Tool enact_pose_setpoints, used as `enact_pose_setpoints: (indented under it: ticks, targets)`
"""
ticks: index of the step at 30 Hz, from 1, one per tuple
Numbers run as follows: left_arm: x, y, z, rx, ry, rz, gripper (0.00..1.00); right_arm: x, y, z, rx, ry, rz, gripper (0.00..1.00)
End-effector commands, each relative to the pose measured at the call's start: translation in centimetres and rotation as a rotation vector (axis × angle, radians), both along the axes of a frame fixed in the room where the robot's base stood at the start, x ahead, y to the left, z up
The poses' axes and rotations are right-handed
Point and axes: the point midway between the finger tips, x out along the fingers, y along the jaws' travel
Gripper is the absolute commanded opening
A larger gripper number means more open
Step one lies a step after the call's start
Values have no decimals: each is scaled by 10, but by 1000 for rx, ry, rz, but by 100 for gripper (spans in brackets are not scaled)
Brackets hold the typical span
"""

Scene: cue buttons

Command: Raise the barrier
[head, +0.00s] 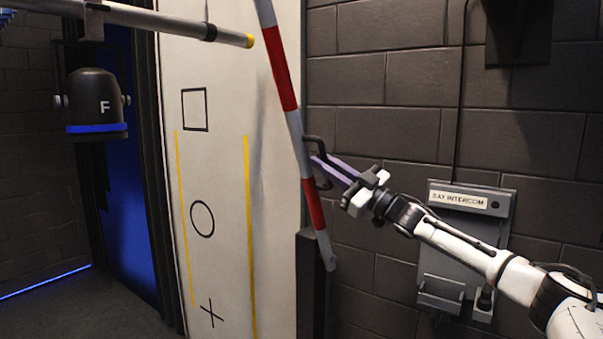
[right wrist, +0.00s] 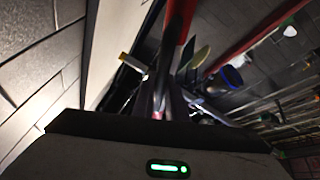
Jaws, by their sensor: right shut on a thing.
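The barrier (head: 284,88) is a red and white striped pole in the head view. It stands steeply, its upper end leaning left and out of the top of the view. A black bracket-like handle (head: 318,138) sits on its right side. My right gripper (head: 322,164), with purple fingers, reaches in from the right and is shut on this handle; the fingers hide part of it. In the right wrist view a red part of the barrier (right wrist: 181,25) runs up from the fingers, which are dark and hard to make out. My left gripper is not in view.
A pale panel (head: 222,170) with square, circle and cross marks stands behind the barrier. A grey bar (head: 170,24) with a yellow tip ends near the pole. A black unit marked F (head: 97,105) hangs left. A bay intercom box (head: 463,225) is on the brick wall.

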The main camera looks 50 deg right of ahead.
Motion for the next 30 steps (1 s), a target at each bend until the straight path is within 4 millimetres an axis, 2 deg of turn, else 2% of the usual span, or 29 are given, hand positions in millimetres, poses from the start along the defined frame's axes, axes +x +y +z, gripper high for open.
enact_pose_setpoints:
  ticks: [6, 16, 17, 20, 30]
  targets:
    - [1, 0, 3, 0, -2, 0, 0, -2, -10, 3, 22, 3, -5, 0]
    - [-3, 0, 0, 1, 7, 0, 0, -2, -11, 2, 23, 4, -5, 0]
    - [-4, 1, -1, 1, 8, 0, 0, -2, -11, 2, 23, 5, -6, 16]
    - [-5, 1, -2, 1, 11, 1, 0, -2, -11, 2, 23, 5, -6, 31]
    - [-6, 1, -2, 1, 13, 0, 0, -3, -10, 1, 23, 6, -5, 31]
